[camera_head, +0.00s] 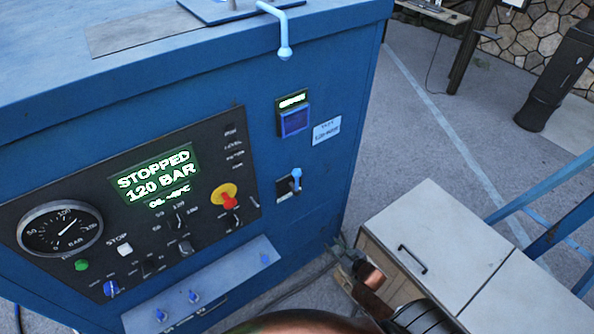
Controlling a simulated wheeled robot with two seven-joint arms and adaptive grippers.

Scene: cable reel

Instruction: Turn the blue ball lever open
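A light blue lever with a ball end (285,50) hangs over the top front edge of the blue machine. A smaller light blue ball lever (296,175) sits on a dark plate on the machine's front, below a lit button; I cannot tell which lever is the task's one. My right gripper (342,252) is low, beside the machine's lower right corner and in front of the cabinet. It is apart from both levers, and its finger opening is too small and dark to judge. My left gripper is not in view.
The blue machine's control panel (120,245) has a gauge, knobs, a red-and-yellow switch and a display reading STOPPED 120 BAR. A pale cabinet (440,245) stands at the lower right beside blue rails (545,200). The paved floor behind is mostly clear.

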